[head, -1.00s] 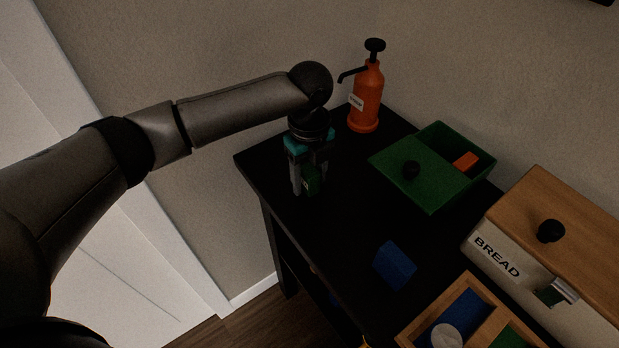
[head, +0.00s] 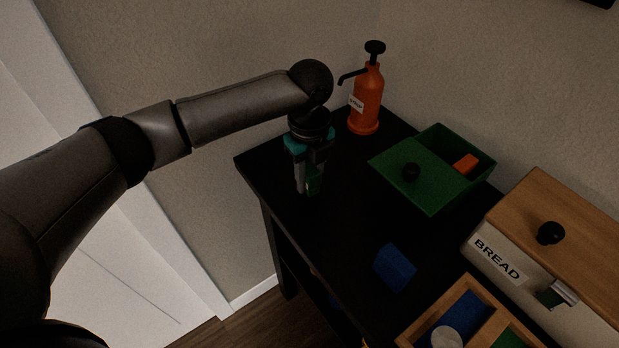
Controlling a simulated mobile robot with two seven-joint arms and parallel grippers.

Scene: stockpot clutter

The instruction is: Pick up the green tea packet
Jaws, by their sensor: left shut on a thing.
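The green tea packet (head: 314,182) is a small dark green item at the far left part of the black table. My left gripper (head: 308,184) points down over it and is shut on it. The fingers hide part of the packet. I cannot tell whether the packet still touches the table top. My right gripper is not in view.
An orange pump bottle (head: 367,103) stands behind the gripper. A green box (head: 434,195) with a partly open lid and an orange block (head: 466,163) is to the right. A blue block (head: 395,267), a wooden tray (head: 412,334) and a bread box (head: 497,259) are nearer.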

